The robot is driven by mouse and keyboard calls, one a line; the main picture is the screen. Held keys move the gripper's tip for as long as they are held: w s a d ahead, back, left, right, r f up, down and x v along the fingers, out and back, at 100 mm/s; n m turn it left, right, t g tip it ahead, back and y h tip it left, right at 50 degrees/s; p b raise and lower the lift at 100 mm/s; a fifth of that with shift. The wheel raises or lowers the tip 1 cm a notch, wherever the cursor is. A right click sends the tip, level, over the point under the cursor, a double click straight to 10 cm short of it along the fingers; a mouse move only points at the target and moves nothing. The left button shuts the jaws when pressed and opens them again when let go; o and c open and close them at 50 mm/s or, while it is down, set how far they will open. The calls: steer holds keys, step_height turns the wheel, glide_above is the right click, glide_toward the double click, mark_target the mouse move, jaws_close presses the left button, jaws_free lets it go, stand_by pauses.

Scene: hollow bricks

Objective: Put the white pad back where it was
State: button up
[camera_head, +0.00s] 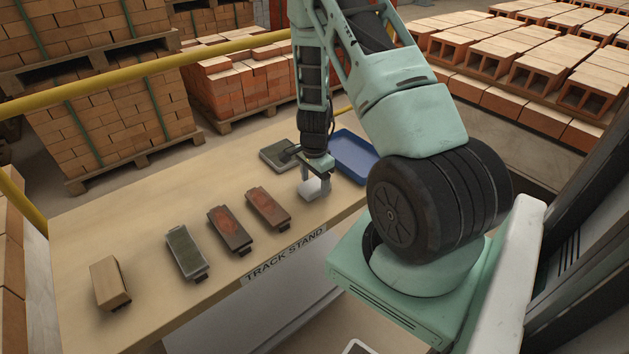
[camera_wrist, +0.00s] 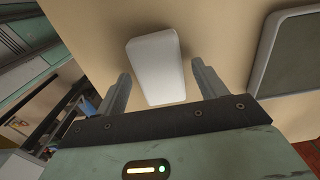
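The white pad (camera_head: 314,189) is at the table's right part, just below my gripper (camera_head: 313,176) in the head view. In the wrist view the white pad (camera_wrist: 157,66) is a pale rounded block. My gripper's two fingers (camera_wrist: 162,84) stand apart, one on each side of the pad's near end, with table showing between each finger and the pad. The gripper is open. In the head view the arm and fingers cover part of the pad. I cannot tell whether the pad rests flat on the table.
A grey-rimmed dark green tray (camera_head: 278,155) and a blue tray (camera_head: 369,172) lie behind the gripper. Two reddish blocks (camera_head: 230,229) (camera_head: 267,207), a green-topped block (camera_head: 186,250) and a tan brick (camera_head: 110,283) line the table. The table's left back is clear.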

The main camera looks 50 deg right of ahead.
mark_target(314, 183)
steer(key=shift+r, duration=0.1)
step_height(314, 183, up, 12)
steer(key=a+r+n+y, duration=0.15)
steer(key=a+n, duration=0.25)
steer(key=a, duration=0.4)
steer(key=w+a+r+n, duration=0.1)
steer(key=a+r+n, duration=0.2)
steer(key=a, duration=0.4)
steer(key=a+r+n, duration=0.3)
steer(key=a+n, duration=0.1)
steer(key=a, duration=0.4)
steer(key=s+a+r+n, duration=0.3)
steer(key=s+a+n, duration=0.5)
steer(key=s, duration=0.1)
steer(key=s+a+r+n, duration=0.3)
steer(key=s+a+n, duration=0.6)
steer(key=shift+a+r+n+h+b, duration=0.25)
steer(key=shift+a+n+h+b, duration=0.05)
steer(key=shift+h, duration=0.15)
